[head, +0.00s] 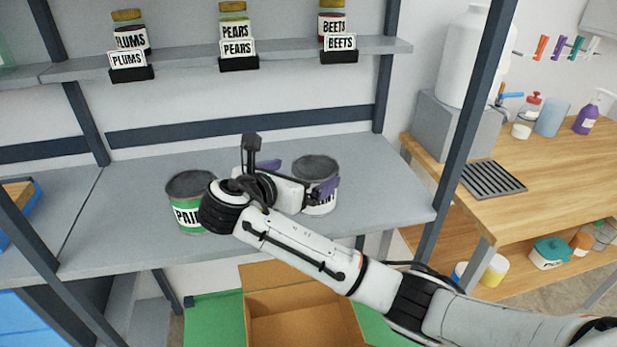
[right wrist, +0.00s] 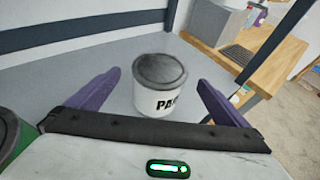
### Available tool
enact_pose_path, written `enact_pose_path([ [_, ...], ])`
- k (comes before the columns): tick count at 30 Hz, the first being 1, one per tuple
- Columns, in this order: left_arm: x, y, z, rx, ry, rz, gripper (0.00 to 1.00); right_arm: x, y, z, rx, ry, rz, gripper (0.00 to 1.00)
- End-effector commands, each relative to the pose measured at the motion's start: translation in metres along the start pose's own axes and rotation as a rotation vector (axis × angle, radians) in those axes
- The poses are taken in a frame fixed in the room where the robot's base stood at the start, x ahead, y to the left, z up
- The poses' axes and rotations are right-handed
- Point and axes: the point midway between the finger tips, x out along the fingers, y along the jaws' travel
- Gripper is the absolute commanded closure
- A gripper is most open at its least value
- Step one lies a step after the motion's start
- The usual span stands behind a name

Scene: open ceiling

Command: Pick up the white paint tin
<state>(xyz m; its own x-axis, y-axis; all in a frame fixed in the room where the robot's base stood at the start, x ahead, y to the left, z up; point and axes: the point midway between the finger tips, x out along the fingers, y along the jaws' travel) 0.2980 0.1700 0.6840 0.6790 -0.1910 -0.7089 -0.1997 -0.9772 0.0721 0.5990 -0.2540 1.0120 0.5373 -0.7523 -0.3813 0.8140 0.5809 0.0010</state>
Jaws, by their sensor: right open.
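The white paint tin (head: 322,203) stands upright on the grey shelf, with a dark grey lid and a label partly hidden by my gripper. It also shows in the right wrist view (right wrist: 158,92), ahead of and between the two purple fingers. My right gripper (head: 301,174) is open, with one finger on the far left side of the tin and one on its near right side. In the wrist view the fingers (right wrist: 158,95) look apart from the tin's sides. I cannot tell whether either touches it. My left gripper is not in view.
A green paint tin (head: 187,186) stands just left of my right wrist; its edge shows in the wrist view (right wrist: 10,135). Labelled jars of plums, pears and beets stand on the upper shelf (head: 190,60). A shelf post (head: 465,150) is to the right. An open cardboard box (head: 290,325) lies below.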

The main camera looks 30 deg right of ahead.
Motion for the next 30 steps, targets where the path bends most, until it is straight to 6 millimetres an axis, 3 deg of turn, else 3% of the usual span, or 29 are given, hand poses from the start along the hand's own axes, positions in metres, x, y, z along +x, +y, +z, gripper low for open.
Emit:
enact_pose_path([
  [6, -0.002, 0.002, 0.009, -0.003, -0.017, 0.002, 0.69, 0.026, 0.0, -0.001, -0.001, 0.001, -0.002, 0.0],
  [18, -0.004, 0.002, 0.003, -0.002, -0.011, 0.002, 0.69, 0.074, 0.002, -0.004, -0.002, 0.001, -0.003, 0.0],
  [27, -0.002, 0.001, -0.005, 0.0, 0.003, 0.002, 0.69, 0.08, 0.002, -0.005, -0.001, 0.001, -0.001, 0.0],
  [30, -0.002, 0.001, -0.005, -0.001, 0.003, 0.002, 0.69, 0.08, 0.002, -0.005, -0.001, 0.001, -0.001, 0.15],
])
